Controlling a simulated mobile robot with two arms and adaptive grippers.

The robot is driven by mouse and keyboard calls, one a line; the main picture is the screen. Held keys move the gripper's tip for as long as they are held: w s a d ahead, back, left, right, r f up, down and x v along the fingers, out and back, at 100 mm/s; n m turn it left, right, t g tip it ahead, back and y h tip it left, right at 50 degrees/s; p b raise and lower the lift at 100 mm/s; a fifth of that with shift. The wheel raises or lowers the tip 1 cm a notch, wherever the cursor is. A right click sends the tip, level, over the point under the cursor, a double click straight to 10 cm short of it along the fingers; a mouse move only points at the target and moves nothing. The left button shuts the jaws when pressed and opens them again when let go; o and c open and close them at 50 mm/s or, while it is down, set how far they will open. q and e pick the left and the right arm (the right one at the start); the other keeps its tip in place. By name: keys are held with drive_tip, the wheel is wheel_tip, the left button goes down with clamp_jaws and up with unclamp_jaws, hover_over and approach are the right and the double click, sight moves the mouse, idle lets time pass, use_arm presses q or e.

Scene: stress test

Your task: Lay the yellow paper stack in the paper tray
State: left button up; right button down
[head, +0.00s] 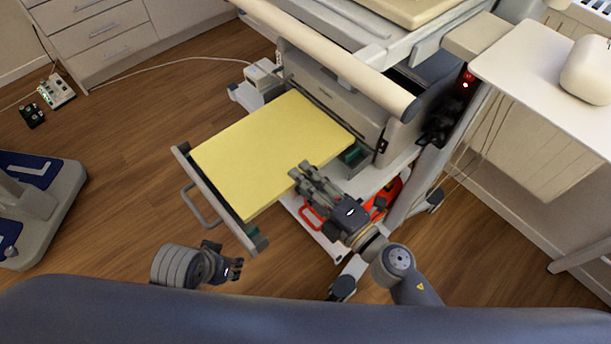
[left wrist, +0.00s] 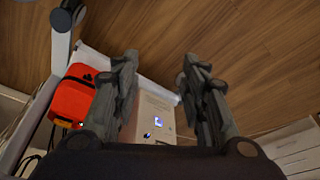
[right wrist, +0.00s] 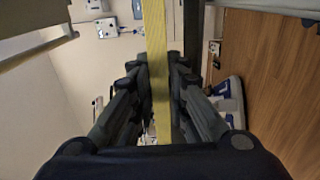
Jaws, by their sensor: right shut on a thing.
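The yellow paper stack (head: 270,150) lies flat or nearly flat over the pulled-out paper tray (head: 215,198), between its front panel and the machine. I cannot tell whether the stack rests on the tray floor, which it hides. My right gripper (head: 304,178) is shut on the stack's near right edge. In the right wrist view the stack's edge (right wrist: 157,65) runs as a yellow strip between the fingers (right wrist: 158,95). My left gripper (head: 232,264) is low, in front of the tray and apart from it. In the left wrist view its fingers (left wrist: 160,85) are spread and empty.
The machine (head: 340,110) stands behind the tray on a cart. A red case (left wrist: 72,95) sits on the cart's lower shelf. A white side shelf (head: 550,80) is at right. Wood floor (head: 130,170) is clear left of the tray.

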use_arm(q)
drive_tip(key=shift+f, duration=0.25)
idle(0.5)
drive_tip(key=shift+s+f, duration=0.1)
drive_tip(key=shift+f, duration=0.2)
drive_tip(key=shift+r, duration=0.15)
drive_tip(key=shift+r, duration=0.7)
drive_tip(key=shift+s+r, duration=0.1)
drive_tip(key=shift+r, duration=0.2)
drive_tip(key=shift+s+r+b, duration=0.35)
drive_tip(key=shift+r+b, duration=0.05)
drive_tip(key=shift+r, duration=0.15)
drive_tip(key=shift+r, duration=0.1)
